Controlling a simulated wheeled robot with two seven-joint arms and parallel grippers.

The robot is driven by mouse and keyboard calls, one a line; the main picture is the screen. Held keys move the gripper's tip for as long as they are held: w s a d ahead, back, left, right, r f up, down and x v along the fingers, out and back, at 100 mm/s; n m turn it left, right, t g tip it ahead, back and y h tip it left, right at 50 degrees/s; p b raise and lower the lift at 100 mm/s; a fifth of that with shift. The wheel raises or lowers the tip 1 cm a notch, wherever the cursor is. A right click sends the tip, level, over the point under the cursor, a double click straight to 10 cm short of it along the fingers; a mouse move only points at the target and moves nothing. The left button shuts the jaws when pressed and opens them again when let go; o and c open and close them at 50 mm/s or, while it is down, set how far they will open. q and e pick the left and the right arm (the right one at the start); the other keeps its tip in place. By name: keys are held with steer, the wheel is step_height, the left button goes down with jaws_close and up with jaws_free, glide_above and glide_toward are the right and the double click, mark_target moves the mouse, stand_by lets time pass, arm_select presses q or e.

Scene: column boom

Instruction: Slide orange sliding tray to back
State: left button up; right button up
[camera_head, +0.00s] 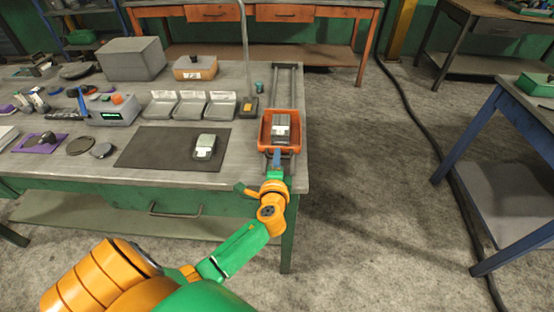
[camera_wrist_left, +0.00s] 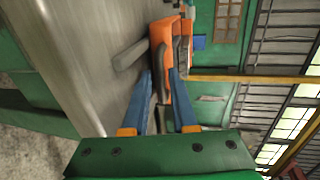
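The orange sliding tray (camera_head: 265,142) sits on its grey rails at the front right edge of the table. A light grey block lies in it. The tray also shows beyond the fingers in the left wrist view (camera_wrist_left: 180,98). My left gripper (camera_head: 277,166) is at the front side of the tray, close to its grey handle. In the left wrist view its two blue fingers (camera_wrist_left: 161,78) stand apart with a grey part between their tips. I cannot tell whether they press on it. My right gripper is not in view.
The rails (camera_head: 285,80) run bare behind the tray to the table's back edge. Silver bins (camera_head: 191,105) and a dark mat (camera_head: 150,150) are further left. Open floor lies right.

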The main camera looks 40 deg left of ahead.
arm_select(q)
steer(key=shift+s, duration=0.1)
jaws_close()
stand_by(1.2)
